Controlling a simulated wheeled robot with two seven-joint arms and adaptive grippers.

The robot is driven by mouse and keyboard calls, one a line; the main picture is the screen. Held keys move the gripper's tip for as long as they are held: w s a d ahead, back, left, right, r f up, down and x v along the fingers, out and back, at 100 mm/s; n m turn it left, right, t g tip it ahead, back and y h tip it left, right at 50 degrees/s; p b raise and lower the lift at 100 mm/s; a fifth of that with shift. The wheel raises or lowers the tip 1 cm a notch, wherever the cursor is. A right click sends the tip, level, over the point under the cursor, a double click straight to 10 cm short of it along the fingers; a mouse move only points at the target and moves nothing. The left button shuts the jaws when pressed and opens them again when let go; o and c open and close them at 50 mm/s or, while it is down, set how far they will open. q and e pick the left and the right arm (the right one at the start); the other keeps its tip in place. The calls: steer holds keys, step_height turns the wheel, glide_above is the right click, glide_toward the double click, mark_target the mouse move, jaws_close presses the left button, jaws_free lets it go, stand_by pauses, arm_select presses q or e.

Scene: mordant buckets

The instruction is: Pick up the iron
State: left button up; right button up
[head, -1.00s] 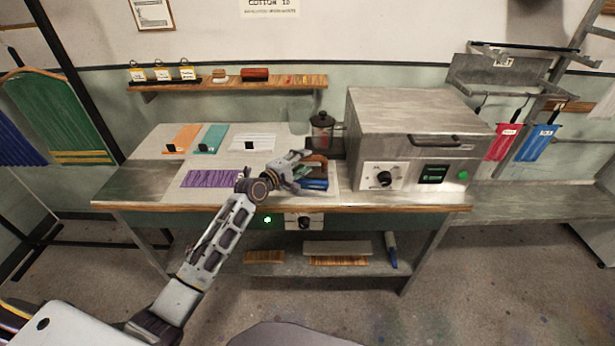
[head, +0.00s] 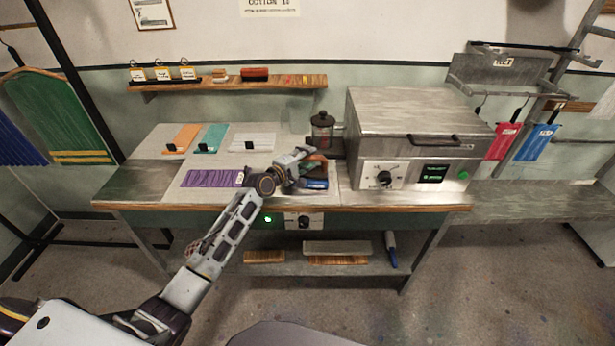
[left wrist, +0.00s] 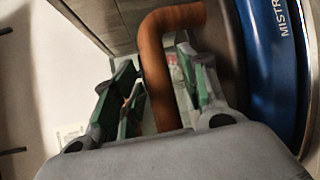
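The iron (head: 316,184) sits on the right part of the bench top, left of the metal oven; its blue body shows low beside my gripper. In the left wrist view its blue body (left wrist: 270,75) is at the right and its brown bent handle (left wrist: 156,70) runs between my fingers. My left gripper (head: 306,166) is over the iron and hides part of it. Its two green-and-grey fingers (left wrist: 158,95) stand apart on either side of the handle, with gaps visible. My right gripper is in neither view.
The metal oven (head: 415,125) stands close on the right. A shelf (head: 235,83) hangs above.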

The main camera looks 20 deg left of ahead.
arm_select(q)
jaws_close()
steer(key=shift+w+r, duration=0.1)
steer(key=shift+r, duration=0.05)
stand_by(0.4)
steer(key=shift+r, duration=5)
